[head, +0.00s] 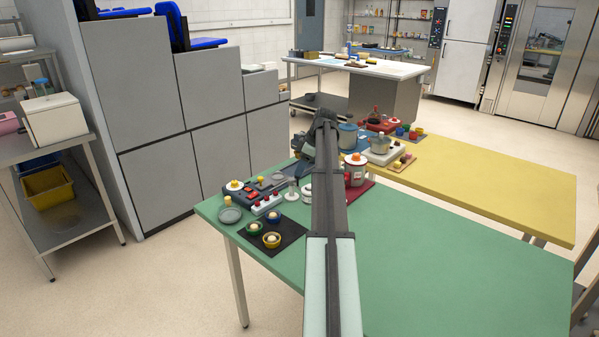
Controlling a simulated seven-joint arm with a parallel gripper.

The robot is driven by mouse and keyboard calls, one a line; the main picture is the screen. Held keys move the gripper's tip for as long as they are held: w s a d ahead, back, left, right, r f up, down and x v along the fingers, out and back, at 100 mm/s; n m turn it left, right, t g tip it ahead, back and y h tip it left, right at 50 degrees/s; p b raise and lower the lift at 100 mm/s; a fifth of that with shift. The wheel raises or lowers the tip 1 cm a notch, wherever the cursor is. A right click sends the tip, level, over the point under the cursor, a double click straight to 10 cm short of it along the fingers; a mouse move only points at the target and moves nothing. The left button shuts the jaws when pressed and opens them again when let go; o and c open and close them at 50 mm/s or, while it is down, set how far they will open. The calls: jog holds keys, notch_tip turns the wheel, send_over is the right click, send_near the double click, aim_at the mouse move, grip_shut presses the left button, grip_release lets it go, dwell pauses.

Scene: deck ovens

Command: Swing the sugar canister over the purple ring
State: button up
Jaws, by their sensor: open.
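My arm reaches away from me across the green table (450,250), and my gripper (308,160) is at its far end, small and dark among the objects. It is open; its fingertips are mostly hidden by the arm. A pale canister (355,174) with a red band and an orange-knobbed lid stands just right of the arm. It may be the sugar canister, but I cannot read a label. I cannot make out a purple ring; the arm hides part of the table. Whether the gripper touches anything is too small to tell.
Left of the arm are a dark mat (287,239) with small bowls, a grey plate (230,215) and a dark panel with red buttons (262,188). The near right green tabletop is clear.

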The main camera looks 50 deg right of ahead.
jog(key=shift+x, duration=1.25)
jog(key=shift+c, duration=0.4)
grip_shut()
